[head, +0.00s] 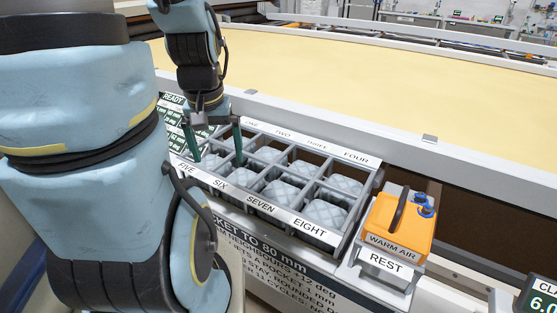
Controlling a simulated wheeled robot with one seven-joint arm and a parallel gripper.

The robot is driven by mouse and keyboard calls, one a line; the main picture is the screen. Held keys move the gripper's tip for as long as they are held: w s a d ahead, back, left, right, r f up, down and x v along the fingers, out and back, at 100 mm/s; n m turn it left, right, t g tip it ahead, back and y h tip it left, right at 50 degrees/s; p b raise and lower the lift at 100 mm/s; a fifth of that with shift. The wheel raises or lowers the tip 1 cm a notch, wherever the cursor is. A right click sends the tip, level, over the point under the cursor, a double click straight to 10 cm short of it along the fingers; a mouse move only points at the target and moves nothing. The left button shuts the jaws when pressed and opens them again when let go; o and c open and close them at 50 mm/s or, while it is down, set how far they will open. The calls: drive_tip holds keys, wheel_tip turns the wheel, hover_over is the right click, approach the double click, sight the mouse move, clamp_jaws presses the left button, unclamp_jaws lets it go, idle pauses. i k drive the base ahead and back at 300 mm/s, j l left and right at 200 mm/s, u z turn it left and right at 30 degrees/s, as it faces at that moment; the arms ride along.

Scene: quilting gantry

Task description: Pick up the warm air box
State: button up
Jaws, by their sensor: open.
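The warm air box (398,226) is orange, with a dark handle on top, two blue fittings at its right and a "WARM AIR" label on its front. It sits upright on a grey stand (377,270) marked "REST", at the right in the head view. My gripper (216,158) is open and points down over the left part of the divided tray, well to the left of the box. Its two green fingers are apart. I cannot tell whether the fingertips touch anything in the tray.
The divided tray (352,226) holds several grey quilted pieces in compartments labelled ONE to EIGHT. A white rail (300,110) runs behind it, with a wide yellow surface (400,80) beyond. A dark sign (521,297) stands at the lower right. A dark gap lies right of the box.

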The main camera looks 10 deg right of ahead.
sight(395, 225)
drive_tip(key=u, duration=0.45)
drive_tip(key=k+u, duration=0.35)
drive_tip(key=k+j+u, duration=0.3)
drive_tip(key=k, duration=0.3)
drive_tip(key=k+j, duration=0.1)
drive_tip(key=k, duration=0.35)
drive_tip(key=k+j+u, duration=0.1)
drive_tip(key=k, duration=0.35)
